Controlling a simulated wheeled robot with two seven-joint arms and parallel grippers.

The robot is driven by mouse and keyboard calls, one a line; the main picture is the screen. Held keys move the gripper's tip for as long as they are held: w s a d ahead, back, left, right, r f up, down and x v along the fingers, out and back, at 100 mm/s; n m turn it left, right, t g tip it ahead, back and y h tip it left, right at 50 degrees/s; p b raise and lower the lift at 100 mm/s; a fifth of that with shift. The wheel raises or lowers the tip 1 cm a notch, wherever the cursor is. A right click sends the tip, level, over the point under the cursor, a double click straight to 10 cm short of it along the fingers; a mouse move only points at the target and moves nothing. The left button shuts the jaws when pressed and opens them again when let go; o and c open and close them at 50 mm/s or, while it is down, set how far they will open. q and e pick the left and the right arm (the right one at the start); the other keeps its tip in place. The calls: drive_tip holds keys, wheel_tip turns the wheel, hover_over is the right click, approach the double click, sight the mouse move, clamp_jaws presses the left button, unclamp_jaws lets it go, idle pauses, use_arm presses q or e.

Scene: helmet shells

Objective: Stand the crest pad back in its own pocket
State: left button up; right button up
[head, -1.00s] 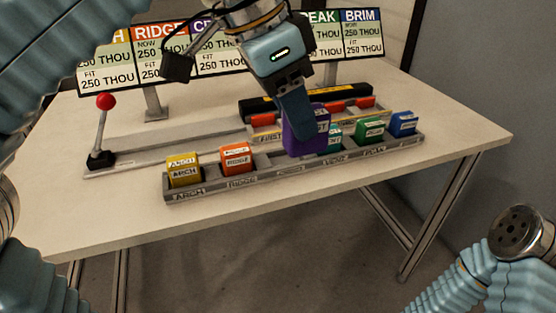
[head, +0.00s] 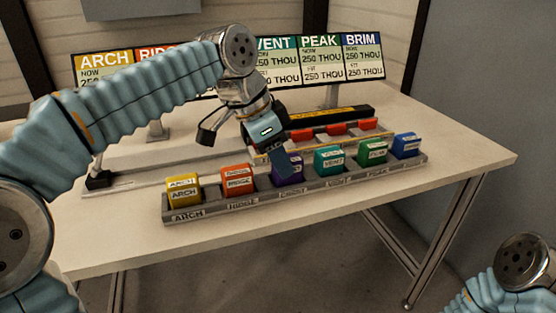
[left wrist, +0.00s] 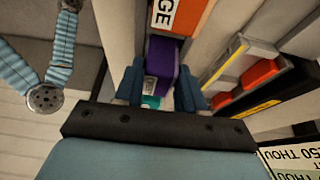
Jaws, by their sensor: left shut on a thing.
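The crest pad (head: 292,177) is a purple block with a white label. It stands upright at its place in the grey rack (head: 215,210), between the orange ridge pad (head: 237,180) and the teal vent pad (head: 328,160). Its top is about level with its neighbours; its base is hidden by the rack wall. My left gripper (head: 283,163) reaches down from above and is shut on the pad. In the left wrist view the purple pad (left wrist: 160,60) sits between the two blue fingers (left wrist: 160,85). My right gripper is out of view.
The yellow arch pad (head: 183,190), green peak pad (head: 372,151) and blue brim pad (head: 405,145) stand in the same rack. Behind is a rail with red blocks (head: 335,128) and a black bar. A sign board (head: 362,55) stands at the back. The front table strip is clear.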

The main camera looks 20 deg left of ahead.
use_arm(q)
drive_tip(key=shift+f, duration=0.1)
drive_tip(key=shift+f, duration=0.1)
drive_tip(key=o, duration=1.1)
drive_tip(key=shift+r, duration=0.35)
drive_tip(key=p+v, duration=0.2)
drive_tip(key=v, duration=0.9)
drive_tip(key=shift+s+a+r+p, duration=0.1)
drive_tip(key=shift+r+p, duration=0.2)
drive_tip(key=shift+p, duration=0.05)
